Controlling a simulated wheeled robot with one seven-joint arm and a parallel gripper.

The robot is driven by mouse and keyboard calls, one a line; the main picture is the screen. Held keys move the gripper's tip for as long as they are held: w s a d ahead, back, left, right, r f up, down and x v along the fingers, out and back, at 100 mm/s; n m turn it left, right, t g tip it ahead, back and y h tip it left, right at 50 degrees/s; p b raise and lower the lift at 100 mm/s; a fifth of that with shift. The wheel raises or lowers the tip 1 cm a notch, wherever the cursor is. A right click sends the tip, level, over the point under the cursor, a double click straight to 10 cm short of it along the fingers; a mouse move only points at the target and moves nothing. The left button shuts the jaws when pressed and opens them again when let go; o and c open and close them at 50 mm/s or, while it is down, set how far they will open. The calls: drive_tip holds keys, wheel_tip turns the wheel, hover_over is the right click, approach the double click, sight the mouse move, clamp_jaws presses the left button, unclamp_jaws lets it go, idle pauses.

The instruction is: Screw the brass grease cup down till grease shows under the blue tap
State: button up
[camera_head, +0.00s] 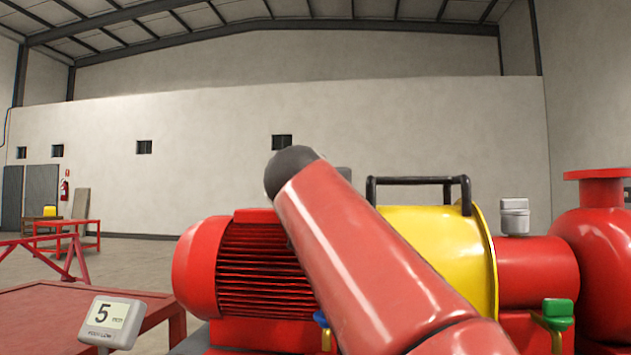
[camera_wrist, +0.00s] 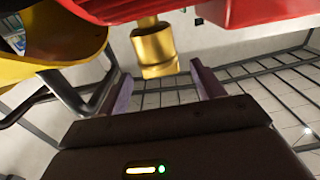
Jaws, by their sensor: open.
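The brass grease cup (camera_wrist: 154,50) shows in the wrist view as a gold stepped cylinder, beside red machinery. My gripper (camera_wrist: 160,78) is open, its two fingers apart to the left and right of the cup's near end. No finger is seen touching the cup. The head view does not show the cup; my red arm crosses the middle of the pump skid there. A blue tap (camera_head: 321,319) is partly visible beside the arm in the head view. The spot under it is hidden, and no grease can be made out.
A display (camera_head: 110,322) reading 5 stands front left, before a red table (camera_head: 60,305).

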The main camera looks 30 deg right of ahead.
drive_tip(key=shift+x, duration=1.15)
drive_tip(key=c, duration=1)
drive_tip(key=shift+f+m+g+h, duration=0.1)
drive_tip(key=shift+m+g+h, duration=0.2)
drive_tip(key=shift+h, duration=0.1)
